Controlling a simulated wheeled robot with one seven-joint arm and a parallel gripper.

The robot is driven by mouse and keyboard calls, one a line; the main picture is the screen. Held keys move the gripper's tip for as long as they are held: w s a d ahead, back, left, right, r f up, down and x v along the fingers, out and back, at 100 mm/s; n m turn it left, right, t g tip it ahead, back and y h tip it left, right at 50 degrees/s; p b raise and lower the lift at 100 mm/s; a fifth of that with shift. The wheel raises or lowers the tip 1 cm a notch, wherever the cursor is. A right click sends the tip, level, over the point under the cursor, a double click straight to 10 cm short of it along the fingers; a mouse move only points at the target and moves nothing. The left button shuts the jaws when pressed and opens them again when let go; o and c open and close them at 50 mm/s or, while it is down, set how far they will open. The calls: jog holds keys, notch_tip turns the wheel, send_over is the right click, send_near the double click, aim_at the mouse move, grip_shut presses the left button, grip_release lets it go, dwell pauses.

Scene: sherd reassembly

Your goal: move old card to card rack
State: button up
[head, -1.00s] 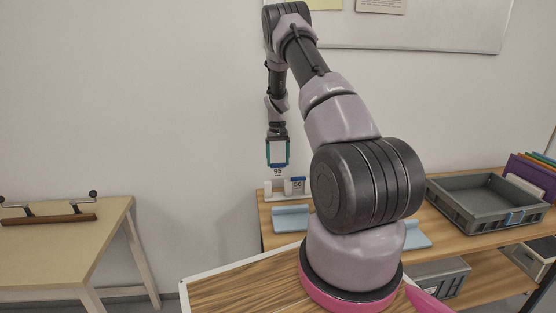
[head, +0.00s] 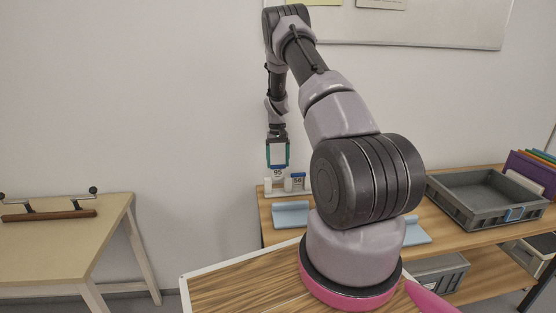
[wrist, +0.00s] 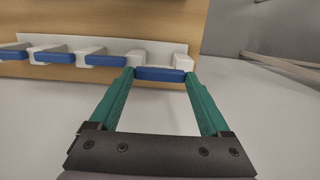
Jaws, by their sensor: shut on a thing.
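My gripper (head: 278,164) points down with its green fingers shut on a card marked 95 (head: 278,173). In the wrist view the blue top edge of this card (wrist: 160,75) spans the gap between the fingertips. The white card rack (head: 270,194) stands on the wooden bench under my gripper. In the wrist view the held card lines up between two white posts of the rack (wrist: 182,62). I cannot tell whether the card touches the rack's base. Another card, marked 56 (head: 298,182), stands in the rack to the right.
More blue-topped cards (wrist: 105,61) stand along the rack to the left in the wrist view. Light blue holders (head: 291,216) lie on the bench in front of the rack. A grey tray (head: 452,207) stands at the right. A separate table (head: 75,240) is at the left.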

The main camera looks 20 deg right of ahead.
aim_at(278, 168)
jog(key=shift+f, duration=0.1)
dwell(0.6)
jog(key=shift+f, duration=0.75)
jog(key=shift+f, duration=0.15)
jog(key=shift+f, duration=1.15)
jog(key=o, duration=1.2)
jog(key=shift+c, duration=0.2)
jog(key=shift+r, duration=0.1)
notch_tip(278, 168, up, 11)
jog(key=w, duration=0.1)
jog(key=shift+w+d+f, duration=0.15)
jog(key=shift+f, duration=0.05)
